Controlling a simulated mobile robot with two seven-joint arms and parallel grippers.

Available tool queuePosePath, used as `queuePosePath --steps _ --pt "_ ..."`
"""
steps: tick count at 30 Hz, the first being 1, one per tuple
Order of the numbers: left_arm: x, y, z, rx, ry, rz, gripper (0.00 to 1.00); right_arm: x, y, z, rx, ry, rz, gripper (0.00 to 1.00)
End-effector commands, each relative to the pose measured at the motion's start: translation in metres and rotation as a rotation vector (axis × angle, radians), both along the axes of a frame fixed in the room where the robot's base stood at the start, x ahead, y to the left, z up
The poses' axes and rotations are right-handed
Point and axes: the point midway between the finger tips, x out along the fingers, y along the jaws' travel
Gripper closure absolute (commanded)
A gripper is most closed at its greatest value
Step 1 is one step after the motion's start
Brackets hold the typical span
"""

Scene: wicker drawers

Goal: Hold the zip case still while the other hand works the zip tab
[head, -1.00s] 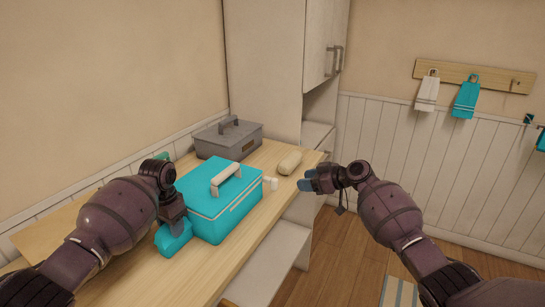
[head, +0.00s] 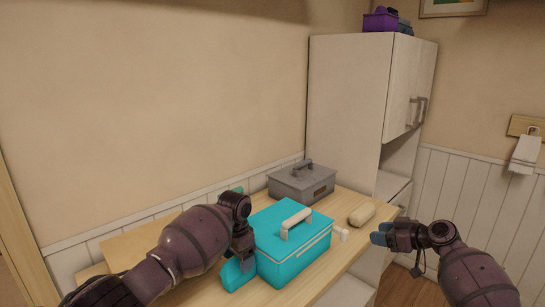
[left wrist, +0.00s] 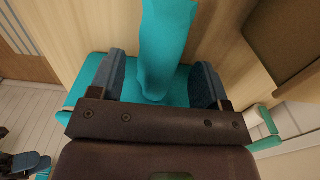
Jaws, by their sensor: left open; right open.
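The zip case, a turquoise box (head: 290,262) with a white top handle and a pale line round its upper edge, stands on the wooden table. A small white tab (head: 342,234) sticks out at its right side. A turquoise block-like piece (head: 234,276) shows at its left side; whether it is joined to the case is unclear. My left gripper (head: 240,256) is at this piece. In the left wrist view its open fingers (left wrist: 159,65) stand on either side of a turquoise piece (left wrist: 166,40), with gaps visible. My right gripper (head: 379,233) is open and empty, just right of the white tab.
A grey lidded box (head: 300,184) stands behind the case. A beige roll (head: 361,214) lies near the table's right end, close to my right gripper. A tall white cabinet (head: 350,110) rises behind. The wall bounds the table's far side.

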Motion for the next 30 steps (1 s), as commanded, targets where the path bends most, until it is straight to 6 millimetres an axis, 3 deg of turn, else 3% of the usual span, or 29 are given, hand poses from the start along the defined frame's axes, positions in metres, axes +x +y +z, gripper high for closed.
queuePosePath --steps 30 --pt "0.0 0.0 0.052 -0.001 -0.001 0.0 0.3 0.001 0.0 0.06 0.0 -0.034 0.0 0.51"
